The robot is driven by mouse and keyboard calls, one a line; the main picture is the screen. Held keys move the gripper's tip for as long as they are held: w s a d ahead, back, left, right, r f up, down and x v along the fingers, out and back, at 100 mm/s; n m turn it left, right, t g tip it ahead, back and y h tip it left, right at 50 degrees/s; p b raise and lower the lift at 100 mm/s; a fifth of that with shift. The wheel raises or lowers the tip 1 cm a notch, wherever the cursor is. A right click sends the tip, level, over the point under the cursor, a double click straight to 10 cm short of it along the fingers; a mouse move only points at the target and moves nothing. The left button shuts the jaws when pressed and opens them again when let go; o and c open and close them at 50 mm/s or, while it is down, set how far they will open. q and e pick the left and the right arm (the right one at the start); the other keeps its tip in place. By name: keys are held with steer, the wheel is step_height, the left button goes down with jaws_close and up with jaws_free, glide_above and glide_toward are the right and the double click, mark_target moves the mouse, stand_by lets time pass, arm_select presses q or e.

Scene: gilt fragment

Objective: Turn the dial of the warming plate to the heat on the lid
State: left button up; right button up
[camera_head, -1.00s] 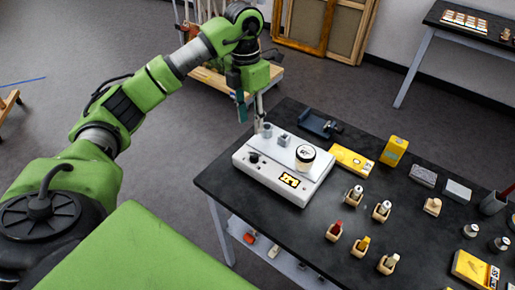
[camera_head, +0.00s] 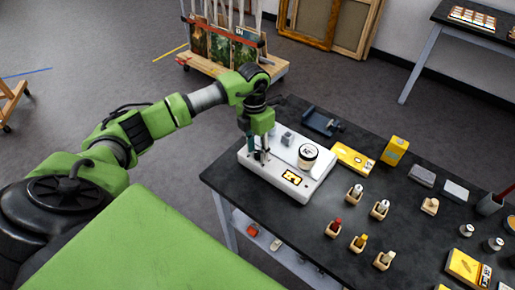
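The warming plate (camera_head: 318,184) is a white box near the left corner of the dark table. A yellow and black display (camera_head: 291,177) is on its front part. A jar with a pale, dark-marked lid (camera_head: 308,152) stands on its right part; the marking is too small to read. A small grey block (camera_head: 287,138) is on its back part. My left gripper (camera_head: 259,158) points down at the plate's front left part, where its fingers hide the dial. I cannot tell whether the fingers touch the dial or how far apart they are. My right gripper is out of view.
A dark blue holder (camera_head: 320,121) and a yellow packet (camera_head: 353,158) lie behind and right of the plate. A yellow box (camera_head: 395,150) stands farther right. Several small bottles in wooden holders (camera_head: 355,193) stand right of the plate. Bare tabletop lies in front of it.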

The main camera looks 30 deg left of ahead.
arm_select(q)
jaws_close()
